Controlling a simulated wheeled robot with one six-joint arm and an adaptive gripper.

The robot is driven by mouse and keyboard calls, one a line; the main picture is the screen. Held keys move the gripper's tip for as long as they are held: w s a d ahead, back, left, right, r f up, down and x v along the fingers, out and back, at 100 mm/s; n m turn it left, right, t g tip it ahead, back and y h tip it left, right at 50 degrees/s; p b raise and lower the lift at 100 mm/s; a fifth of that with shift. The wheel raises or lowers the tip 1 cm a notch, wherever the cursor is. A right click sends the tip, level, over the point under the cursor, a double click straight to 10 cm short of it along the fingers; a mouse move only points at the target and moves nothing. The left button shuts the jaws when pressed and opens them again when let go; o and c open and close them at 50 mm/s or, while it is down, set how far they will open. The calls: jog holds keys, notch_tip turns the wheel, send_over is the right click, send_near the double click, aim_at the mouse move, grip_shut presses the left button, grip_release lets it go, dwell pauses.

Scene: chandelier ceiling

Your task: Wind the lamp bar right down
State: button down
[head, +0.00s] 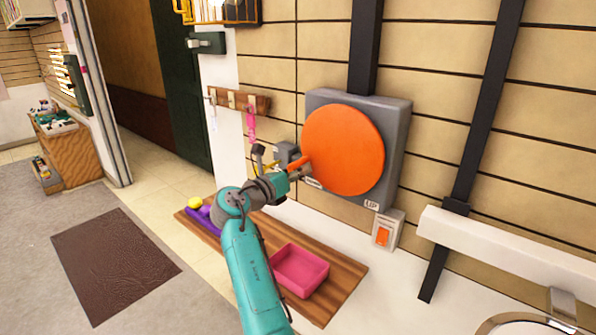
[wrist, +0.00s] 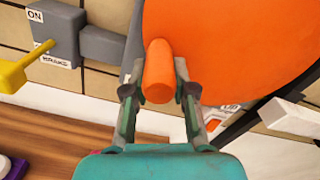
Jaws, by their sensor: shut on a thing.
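A large orange disc (head: 343,150) is mounted on a grey wall box (head: 398,130) with an "UP" label at its lower edge. An orange handle (wrist: 158,72) sticks out from the disc's left side. My gripper (head: 304,170) is shut on this handle, one finger on each side in the wrist view (wrist: 158,95). The disc also fills the top of the wrist view (wrist: 235,45). Left of the disc is a small grey brake box (wrist: 100,45) with a yellow lever (wrist: 25,65) and labels "ON" and a partly readable "BRAKE". I cannot tell for certain which part is the lamp bar.
A white beam (head: 500,252) crosses a black rail (head: 470,165) at right. A wooden bench (head: 335,295) below carries a pink tray (head: 299,270). A hook rack (head: 240,100) hangs at left. Floor at left is open.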

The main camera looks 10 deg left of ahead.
jog(key=shift+d+r, duration=0.25)
jog(key=shift+r, duration=0.1)
jog(key=c, duration=0.9)
grip_release()
jog(key=shift+d+r, duration=0.1)
jog(key=shift+c, duration=0.2)
jog(key=shift+s, duration=0.1)
jog(key=shift+s+a+f, duration=0.15)
jog(key=shift+a+f, duration=0.05)
jog(key=shift+a, duration=0.1)
jog(key=v, duration=1.1)
jog(key=shift+s, duration=0.25)
